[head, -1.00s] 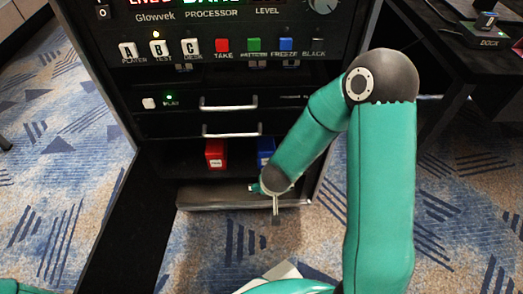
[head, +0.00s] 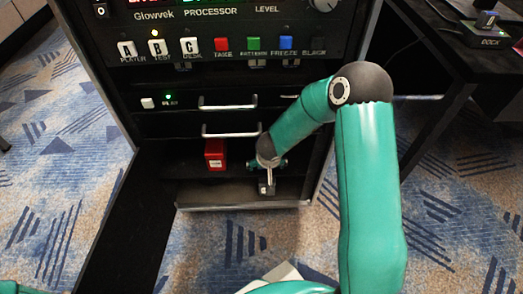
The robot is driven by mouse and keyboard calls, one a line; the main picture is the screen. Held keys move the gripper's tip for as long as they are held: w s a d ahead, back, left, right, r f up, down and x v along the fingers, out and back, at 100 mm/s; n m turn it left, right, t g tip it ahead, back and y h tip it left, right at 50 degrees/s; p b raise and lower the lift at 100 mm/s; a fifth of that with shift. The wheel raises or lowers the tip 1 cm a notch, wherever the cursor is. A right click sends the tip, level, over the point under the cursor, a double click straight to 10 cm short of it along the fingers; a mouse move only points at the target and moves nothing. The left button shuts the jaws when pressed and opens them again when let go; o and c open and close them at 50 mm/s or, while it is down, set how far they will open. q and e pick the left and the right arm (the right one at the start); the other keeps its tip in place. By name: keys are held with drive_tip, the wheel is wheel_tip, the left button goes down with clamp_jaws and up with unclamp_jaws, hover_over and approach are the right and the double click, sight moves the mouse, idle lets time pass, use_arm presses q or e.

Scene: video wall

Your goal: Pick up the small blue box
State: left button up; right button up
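The small blue box does not show now. The spot on the cabinet's lower shelf (head: 190,168) where it stood is covered by my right arm's wrist. My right gripper (head: 267,188) is at the front of the lowest compartment, in front of that spot, with its fingers pointing down. Its fingers are small and partly hidden, so I cannot tell whether they are open or shut, or whether they touch the box. My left gripper is not in view.
A red box (head: 215,155) stands on the same shelf, left of my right gripper. Drawer handles (head: 231,130) stick out above. A black open door panel (head: 110,215) is at the left. A black desk (head: 455,50) stands at the right.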

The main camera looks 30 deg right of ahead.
drive_tip(key=c, duration=1.4)
drive_tip(key=shift+c, duration=0.6)
drive_tip(key=shift+r, duration=0.15)
